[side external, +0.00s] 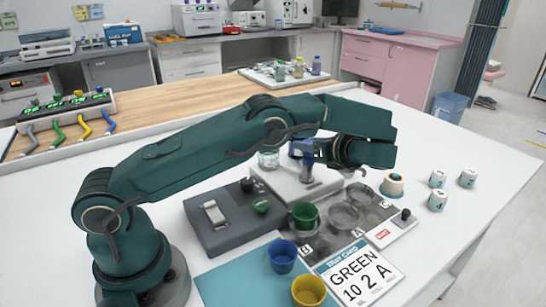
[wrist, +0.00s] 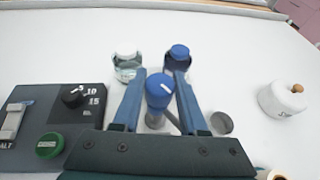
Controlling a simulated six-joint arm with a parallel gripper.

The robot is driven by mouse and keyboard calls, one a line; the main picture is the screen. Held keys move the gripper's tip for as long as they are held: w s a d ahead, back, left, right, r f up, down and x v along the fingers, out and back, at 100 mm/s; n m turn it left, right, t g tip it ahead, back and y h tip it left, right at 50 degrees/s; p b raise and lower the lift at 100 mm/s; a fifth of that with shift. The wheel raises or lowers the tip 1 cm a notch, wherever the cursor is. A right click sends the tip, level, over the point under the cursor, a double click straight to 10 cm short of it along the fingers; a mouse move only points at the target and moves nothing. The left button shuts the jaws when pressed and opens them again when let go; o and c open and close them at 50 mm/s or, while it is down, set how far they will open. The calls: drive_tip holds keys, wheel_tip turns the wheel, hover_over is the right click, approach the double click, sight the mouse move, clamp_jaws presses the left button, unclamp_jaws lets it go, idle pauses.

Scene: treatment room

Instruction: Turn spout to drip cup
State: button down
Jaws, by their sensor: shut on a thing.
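The dispenser stands on a white base (side external: 290,185) on the table. Its blue spout knob (wrist: 160,88), with a white line on top, sits between my gripper's fingers (wrist: 158,80) in the wrist view. My gripper (side external: 306,148) is shut on this knob from above. A grey spout (wrist: 173,124) shows below the knob, partly hidden by the right finger. A small round dark grey cup (wrist: 222,123), perhaps the drip cup, is right of the fingers and apart from them. A clear jar (wrist: 127,66) and a blue-capped container (wrist: 178,58) stand behind the knob.
A grey control box (side external: 225,218) with a dial and green button is at left. Green (side external: 305,216), blue (side external: 282,256) and yellow (side external: 309,291) cups stand in front. A card (side external: 360,276) reads "GREEN 10 2 A". Small white jars (side external: 438,200) stand at right.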

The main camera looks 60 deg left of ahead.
drive_tip(key=shift+c, duration=2.2)
unclamp_jaws()
drive_tip(key=shift+v, duration=2.6)
